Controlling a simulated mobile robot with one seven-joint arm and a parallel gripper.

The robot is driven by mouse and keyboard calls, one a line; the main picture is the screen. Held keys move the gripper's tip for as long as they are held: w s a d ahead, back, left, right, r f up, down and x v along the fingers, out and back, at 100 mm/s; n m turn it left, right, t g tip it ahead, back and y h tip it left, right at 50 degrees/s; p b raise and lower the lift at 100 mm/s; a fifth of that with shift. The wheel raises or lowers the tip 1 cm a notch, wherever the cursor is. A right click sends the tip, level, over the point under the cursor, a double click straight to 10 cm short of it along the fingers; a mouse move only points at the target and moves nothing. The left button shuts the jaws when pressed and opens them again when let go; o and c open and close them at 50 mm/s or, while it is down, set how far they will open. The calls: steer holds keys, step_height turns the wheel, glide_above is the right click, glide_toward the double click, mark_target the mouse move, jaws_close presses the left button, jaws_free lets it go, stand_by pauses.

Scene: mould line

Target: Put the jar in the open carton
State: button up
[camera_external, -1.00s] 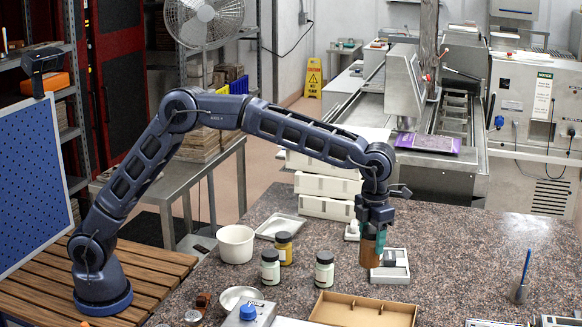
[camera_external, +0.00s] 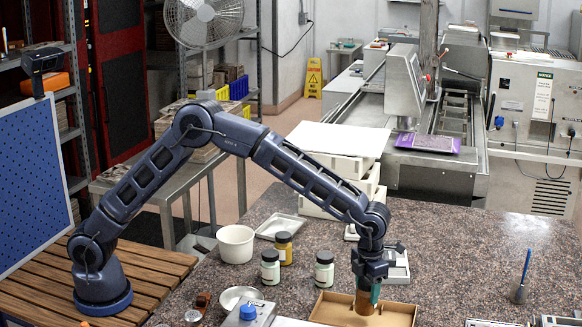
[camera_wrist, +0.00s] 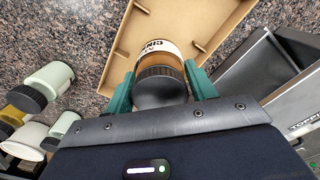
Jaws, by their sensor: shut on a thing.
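An amber-brown jar (camera_external: 365,304) with a black lid (camera_wrist: 160,86) and a pale label is held upright or nearly so. My gripper (camera_external: 368,286) is shut on it, with green fingers on either side of the jar in the wrist view. The open carton (camera_external: 335,309) is a shallow brown cardboard tray at the front of the speckled counter. It also shows in the wrist view (camera_wrist: 125,48), behind the jar. The jar's lower end is within the carton's outline in the external view. I cannot tell whether it touches the carton floor.
Other jars, two pale green (camera_external: 270,269) (camera_external: 324,270) and one mustard (camera_external: 283,249), stand left of the carton. A blue-topped box (camera_external: 248,314) sits at the front left. The counter right of the carton is largely clear.

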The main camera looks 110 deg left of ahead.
mark_target(366, 299)
steer(key=shift+f, duration=1.8)
steer(key=shift+f, duration=0.15)
steer(key=o, duration=1.3)
steer(key=shift+c, duration=0.2)
